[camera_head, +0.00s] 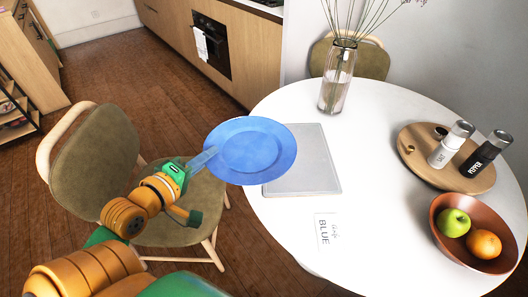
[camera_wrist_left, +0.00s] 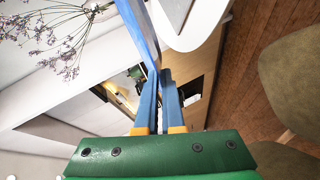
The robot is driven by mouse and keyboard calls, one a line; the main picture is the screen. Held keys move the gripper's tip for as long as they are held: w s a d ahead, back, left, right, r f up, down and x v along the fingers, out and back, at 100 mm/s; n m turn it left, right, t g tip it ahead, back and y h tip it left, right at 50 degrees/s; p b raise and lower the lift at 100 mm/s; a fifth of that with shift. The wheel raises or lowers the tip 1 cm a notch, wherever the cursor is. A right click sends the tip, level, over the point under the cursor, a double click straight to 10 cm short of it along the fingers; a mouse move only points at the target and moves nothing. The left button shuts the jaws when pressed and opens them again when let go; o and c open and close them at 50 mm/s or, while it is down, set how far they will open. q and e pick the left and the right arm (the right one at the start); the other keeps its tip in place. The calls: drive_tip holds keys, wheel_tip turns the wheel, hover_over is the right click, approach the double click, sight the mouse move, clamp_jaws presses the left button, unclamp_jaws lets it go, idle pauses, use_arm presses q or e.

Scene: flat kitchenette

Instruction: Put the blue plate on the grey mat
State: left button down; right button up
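The blue plate (camera_head: 252,150) is held by its left rim in my left gripper (camera_head: 205,158), in the head view. The plate looks roughly level and overlaps the left part of the grey mat (camera_head: 312,172) in the picture. The mat lies flat on the white table near its left edge. The gap between plate and mat cannot be judged exactly. In the left wrist view the plate (camera_wrist_left: 139,30) shows nearly edge-on at the blue fingers (camera_wrist_left: 158,85). My right gripper is not in view.
On the white table (camera_head: 380,225) stand a glass vase (camera_head: 338,82), a round wooden board (camera_head: 420,170) with salt and pepper shakers, and a brown fruit bowl (camera_head: 440,207). A chair (camera_head: 100,150) stands left of the table.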

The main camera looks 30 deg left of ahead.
sight(225, 146)
use_arm(q)
drive_tip(key=x, duration=0.4)
drive_tip(key=d+x, duration=0.1)
drive_tip(key=x, duration=0.1)
drive_tip(key=shift+s+f, duration=0.15)
drive_tip(key=shift+f, duration=0.2)
drive_tip(key=w+f, duration=0.1)
drive_tip(key=f, duration=0.1)
drive_tip(key=w+f+b, duration=0.1)
drive_tip(key=w+f, duration=0.1)
drive_tip(key=w+d+f+b, duration=0.1)
drive_tip(key=w+f, duration=0.1)
drive_tip(key=shift+f, duration=0.1)
wheel_tip(225, 146, down, 3)
drive_tip(key=shift+r+b, duration=0.1)
drive_tip(key=shift+b, duration=0.45)
drive_tip(key=c, duration=1.3)
unclamp_jaws()
